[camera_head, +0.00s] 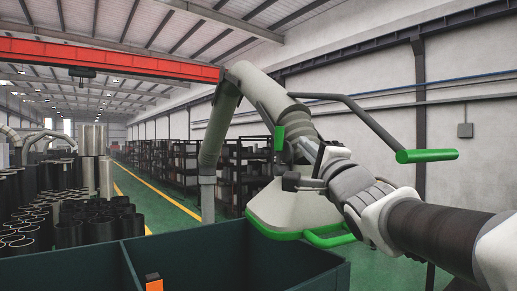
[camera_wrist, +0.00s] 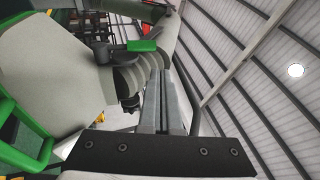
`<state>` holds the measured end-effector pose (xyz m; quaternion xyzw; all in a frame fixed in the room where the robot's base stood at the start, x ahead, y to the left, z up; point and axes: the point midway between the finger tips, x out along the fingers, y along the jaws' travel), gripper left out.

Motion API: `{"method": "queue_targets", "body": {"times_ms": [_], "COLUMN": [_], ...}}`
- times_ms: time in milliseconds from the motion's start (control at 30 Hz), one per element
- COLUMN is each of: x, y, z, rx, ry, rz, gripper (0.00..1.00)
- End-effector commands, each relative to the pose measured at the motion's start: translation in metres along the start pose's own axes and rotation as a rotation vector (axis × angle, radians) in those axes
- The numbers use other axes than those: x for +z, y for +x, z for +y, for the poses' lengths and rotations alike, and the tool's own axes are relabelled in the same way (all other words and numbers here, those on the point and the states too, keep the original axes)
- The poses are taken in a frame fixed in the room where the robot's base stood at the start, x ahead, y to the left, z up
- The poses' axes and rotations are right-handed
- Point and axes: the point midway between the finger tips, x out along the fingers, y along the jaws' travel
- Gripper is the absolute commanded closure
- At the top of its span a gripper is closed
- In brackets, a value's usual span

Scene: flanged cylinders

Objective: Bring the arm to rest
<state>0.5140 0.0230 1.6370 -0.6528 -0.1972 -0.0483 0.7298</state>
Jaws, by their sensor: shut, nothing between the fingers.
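My gripper (camera_wrist: 165,78) shows in the wrist view as two grey fingers lying close together, shut and empty. They extend away from a dark bolted bracket at the bottom of that view. In the head view my arm reaches in from the lower right, and its end is in front of the grey extraction hood (camera_head: 292,207). The fingertips are hard to make out there against the hood and its jointed duct. The wrist view shows the hood (camera_wrist: 55,75) at the left of the fingers, with the duct beyond them. I cannot tell whether the gripper touches the hood.
A dark teal bin (camera_head: 70,268) with a divider stands in front, below the hood. A green-ended bar (camera_head: 426,155) sticks out above my arm. Dark and metallic cylinders (camera_head: 90,215) stand at left. The green aisle floor looks clear.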

Motion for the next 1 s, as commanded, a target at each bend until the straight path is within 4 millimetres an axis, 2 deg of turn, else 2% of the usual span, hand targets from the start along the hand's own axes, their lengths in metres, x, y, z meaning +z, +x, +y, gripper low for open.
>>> {"method": "queue_targets", "body": {"times_ms": [100, 333, 467, 567, 667, 867, 1000], "x": [0.001, 0.0, -0.005, -0.014, -0.025, -0.038, -0.039], "y": [-0.011, -0.017, -0.024, -0.038, -0.059, -0.117, -0.166], "z": [-0.003, -0.004, 0.005, 0.022, 0.047, 0.104, 0.143], "rx": [-0.001, 0.002, 0.041, 0.126, 0.256, 0.562, 0.781], "ry": [0.001, -0.002, -0.059, -0.17, -0.319, -0.615, -0.801], "rz": [-0.001, 0.001, 0.034, 0.085, 0.131, 0.124, 0.031], "gripper": [1.0, 1.0, 1.0, 1.0, 1.0, 1.0, 1.0]}}
